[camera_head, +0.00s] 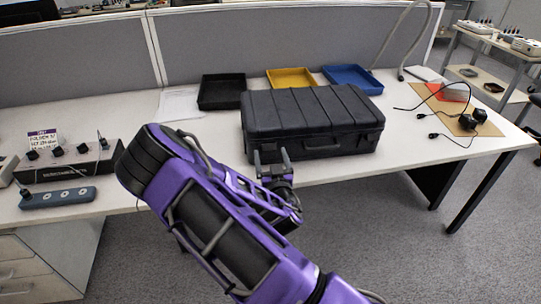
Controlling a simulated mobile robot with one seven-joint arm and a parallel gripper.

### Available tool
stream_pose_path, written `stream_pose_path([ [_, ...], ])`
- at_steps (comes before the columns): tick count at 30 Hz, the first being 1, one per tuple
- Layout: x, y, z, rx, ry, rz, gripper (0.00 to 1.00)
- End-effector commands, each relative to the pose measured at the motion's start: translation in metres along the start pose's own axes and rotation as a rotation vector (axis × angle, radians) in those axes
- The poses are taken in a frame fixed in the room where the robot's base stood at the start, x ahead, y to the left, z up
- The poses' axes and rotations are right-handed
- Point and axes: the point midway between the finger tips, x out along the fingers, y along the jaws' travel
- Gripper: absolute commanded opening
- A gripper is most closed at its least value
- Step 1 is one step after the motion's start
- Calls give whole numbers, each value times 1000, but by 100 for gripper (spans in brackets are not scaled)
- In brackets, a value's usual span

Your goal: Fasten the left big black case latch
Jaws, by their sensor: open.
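A big black case (320,122) with a ribbed lid stands on the white table, its lid down. A handle (322,146) is on the middle of its front face. The left latch area at the front is close to my gripper and partly hidden behind it, so I cannot tell the latch's state. My gripper (271,156) is open, with its two dark fingers pointing up at the lower left of the case's front face. I cannot tell whether they touch the case. My purple arm reaches in from the lower right.
Black (222,91), yellow (291,78) and blue (353,79) trays lie behind the case. A black control box (66,163) and a grey-blue strip (58,197) are at the left. Cables and dark items (472,118) lie on the right. The table's front edge runs below the case.

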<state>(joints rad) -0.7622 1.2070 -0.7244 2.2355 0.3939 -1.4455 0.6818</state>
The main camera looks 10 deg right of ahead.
Motion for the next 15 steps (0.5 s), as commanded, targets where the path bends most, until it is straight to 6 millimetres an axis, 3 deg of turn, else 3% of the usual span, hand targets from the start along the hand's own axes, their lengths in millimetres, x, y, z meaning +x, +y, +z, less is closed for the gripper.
stream_pose_path([
  [11,6,0,0,0,-1,0,88],
  [15,6,0,0,0,-1,0,62],
])
